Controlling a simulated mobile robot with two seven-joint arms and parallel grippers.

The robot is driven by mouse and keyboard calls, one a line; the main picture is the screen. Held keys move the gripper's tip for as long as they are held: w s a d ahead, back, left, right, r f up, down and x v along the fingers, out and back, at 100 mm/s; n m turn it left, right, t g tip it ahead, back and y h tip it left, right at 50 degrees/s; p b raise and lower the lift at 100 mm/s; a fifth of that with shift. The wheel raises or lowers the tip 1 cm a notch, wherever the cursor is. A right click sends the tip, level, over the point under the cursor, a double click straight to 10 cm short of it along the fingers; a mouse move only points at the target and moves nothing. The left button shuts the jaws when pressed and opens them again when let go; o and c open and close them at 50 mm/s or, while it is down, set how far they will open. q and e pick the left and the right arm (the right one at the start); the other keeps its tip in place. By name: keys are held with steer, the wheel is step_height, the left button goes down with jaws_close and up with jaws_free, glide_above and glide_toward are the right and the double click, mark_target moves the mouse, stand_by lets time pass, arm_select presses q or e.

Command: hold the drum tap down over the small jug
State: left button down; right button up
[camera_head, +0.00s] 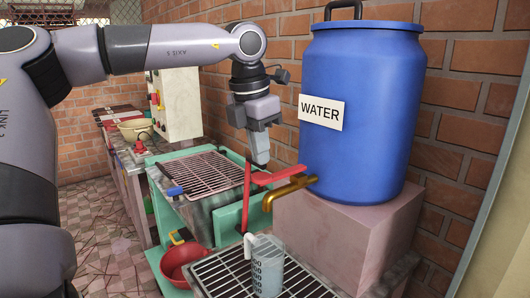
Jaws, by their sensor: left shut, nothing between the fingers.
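The blue water drum (362,115) stands on a pinkish block at the right. Its brass tap (291,189) points left, with a red lever (283,173) above it. The small clear jug (268,272), with printed markings, stands upright on a metal grate, below the tap's spout. My left gripper (261,165) is shut and empty, pointing down, with its tips right at the lever's left end. I cannot tell whether they touch it. The water level in the jug is unclear. My right gripper is out of view.
A thin red upright piece (246,197) stands just left of the tap. A pink-barred rack (198,172) on a teal frame lies behind left. A red pot (183,263) sits low at left. A brick wall is close behind the drum.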

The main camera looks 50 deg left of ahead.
arm_select(q)
step_height(320, 180, up, 10)
steer(key=shift+s+d+r, duration=0.15)
steer(key=shift+s+r, duration=0.1)
stand_by(0.6)
